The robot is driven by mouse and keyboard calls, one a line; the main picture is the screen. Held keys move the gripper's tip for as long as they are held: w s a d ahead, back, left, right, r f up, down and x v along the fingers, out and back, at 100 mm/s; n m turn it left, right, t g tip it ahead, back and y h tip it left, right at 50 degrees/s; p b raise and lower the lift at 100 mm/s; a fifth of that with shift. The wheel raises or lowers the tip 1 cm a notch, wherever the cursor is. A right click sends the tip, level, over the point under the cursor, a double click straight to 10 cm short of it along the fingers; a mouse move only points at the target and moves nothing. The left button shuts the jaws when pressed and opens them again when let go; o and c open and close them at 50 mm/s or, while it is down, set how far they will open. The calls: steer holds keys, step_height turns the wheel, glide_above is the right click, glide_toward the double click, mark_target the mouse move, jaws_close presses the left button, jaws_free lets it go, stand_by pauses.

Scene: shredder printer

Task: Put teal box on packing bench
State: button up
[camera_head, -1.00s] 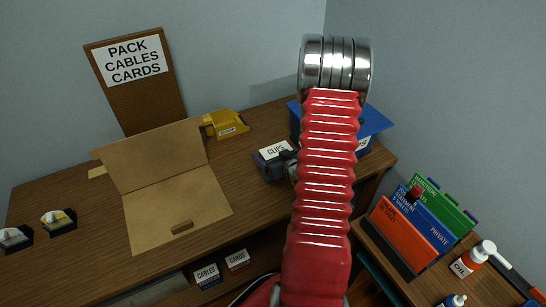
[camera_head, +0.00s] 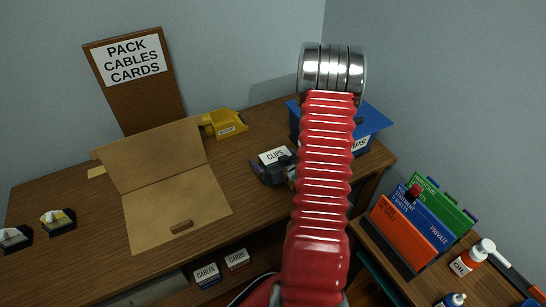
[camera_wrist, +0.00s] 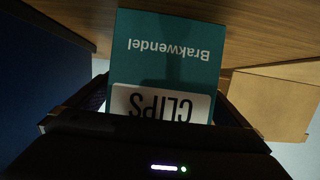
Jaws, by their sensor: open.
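The teal box, with a white CLIPS label (camera_head: 275,156), is at the wooden packing bench (camera_head: 262,215), right of the open cardboard carton. In the wrist view the teal box (camera_wrist: 165,48) shows its Brakwendel print upside down, with the wooden surface behind it. My gripper (camera_head: 273,172) is open around the box, one dark finger on each side. In the wrist view a narrow gap shows beside the box. The box's underside is hidden, so I cannot tell for certain that it touches the bench.
The open cardboard carton (camera_head: 178,215) lies left of the box. A yellow item (camera_head: 225,124) and a blue bin (camera_head: 372,119) stand towards the back. CABLES (camera_head: 207,276) and CARDS (camera_head: 236,259) boxes sit below. A side table at right holds folders (camera_head: 415,220) and bottles.

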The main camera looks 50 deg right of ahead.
steer(key=shift+r, duration=0.1)
steer(key=shift+s+r, duration=0.1)
steer(key=shift+s, duration=0.05)
steer(key=v, duration=1.1)
steer(key=shift+s, duration=0.35)
steer(key=shift+w+a+r, duration=0.1)
stand_by(0.4)
